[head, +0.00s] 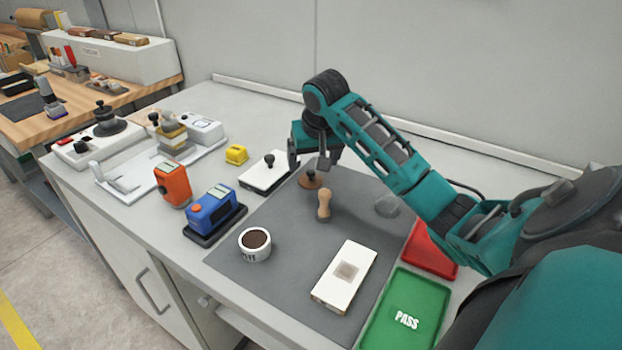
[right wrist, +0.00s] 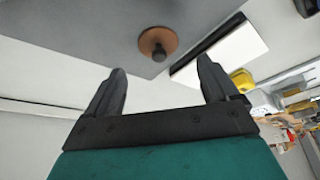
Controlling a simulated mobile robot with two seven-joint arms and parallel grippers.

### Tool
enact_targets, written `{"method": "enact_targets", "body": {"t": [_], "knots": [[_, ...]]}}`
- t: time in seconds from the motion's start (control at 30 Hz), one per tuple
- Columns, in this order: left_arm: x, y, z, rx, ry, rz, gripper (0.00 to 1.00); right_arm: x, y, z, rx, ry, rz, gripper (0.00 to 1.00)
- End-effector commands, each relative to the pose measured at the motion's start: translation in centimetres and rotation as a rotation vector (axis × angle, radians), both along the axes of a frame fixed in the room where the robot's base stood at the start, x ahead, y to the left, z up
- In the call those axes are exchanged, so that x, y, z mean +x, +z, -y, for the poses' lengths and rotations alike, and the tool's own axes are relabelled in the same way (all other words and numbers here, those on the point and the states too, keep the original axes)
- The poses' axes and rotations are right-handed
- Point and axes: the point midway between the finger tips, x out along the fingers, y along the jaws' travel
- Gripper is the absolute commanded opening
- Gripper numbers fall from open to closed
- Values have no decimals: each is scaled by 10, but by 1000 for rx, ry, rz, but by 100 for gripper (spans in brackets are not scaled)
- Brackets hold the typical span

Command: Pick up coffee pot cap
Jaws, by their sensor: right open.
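A round brown cap with a dark knob (head: 310,180) lies on the grey mat (head: 285,270), near its far edge. I take it for the coffee pot cap. In the right wrist view the same brown cap (right wrist: 158,42) shows beyond the fingertips, roughly centred between them. My right gripper (head: 308,164) is open and empty, just above and behind the cap in the head view, apart from it. In the right wrist view the fingers of my right gripper (right wrist: 160,66) are spread wide. My left gripper is not in view.
A wooden-handled tool (head: 323,206) stands close in front of the cap. A white plate with a dark knob (head: 265,172) lies to its left. A cup of dark contents (head: 255,244), a white block (head: 343,276), and green (head: 405,312) and red (head: 430,250) trays are nearer.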

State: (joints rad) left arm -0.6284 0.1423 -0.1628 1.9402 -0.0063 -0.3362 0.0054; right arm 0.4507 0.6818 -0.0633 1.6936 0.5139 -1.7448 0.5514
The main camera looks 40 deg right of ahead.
Motion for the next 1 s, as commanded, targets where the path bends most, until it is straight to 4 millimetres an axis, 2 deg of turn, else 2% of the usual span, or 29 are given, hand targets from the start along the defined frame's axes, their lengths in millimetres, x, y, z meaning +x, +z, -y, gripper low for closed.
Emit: {"method": "enact_targets", "body": {"t": [0.4,0.67,1.0], "knots": [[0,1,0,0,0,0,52,11,-48,7,0,0,-2,88],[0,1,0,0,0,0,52,12,-51,8,0,1,0,88],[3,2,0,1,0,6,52,12,-51,8,0,1,0,57]]}}
